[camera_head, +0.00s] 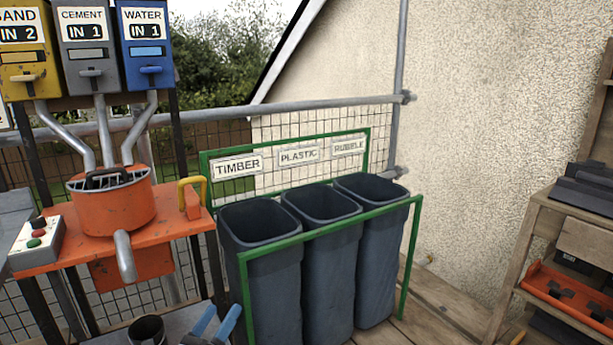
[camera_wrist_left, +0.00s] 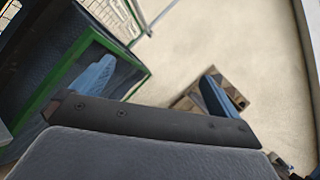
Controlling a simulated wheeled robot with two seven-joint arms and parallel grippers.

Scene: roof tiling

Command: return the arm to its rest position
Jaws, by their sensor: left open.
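My left gripper (camera_head: 215,322) shows at the bottom edge of the head view, with two blue fingers spread apart. It is in front of the left bin and the green frame. In the left wrist view its blue fingers (camera_wrist_left: 155,88) stand wide apart with nothing seen between them. Most of the left arm is out of view or cut off by the lower edge. My right gripper is not in view.
Three dark bins stand in a green frame (camera_head: 330,233), labelled timber, plastic and rubble. An orange mixer (camera_head: 112,208) stands on an orange bench at left under sand, cement and water dispensers. A wooden shelf (camera_head: 540,215) is at right. Bare planks lie between bins and shelf.

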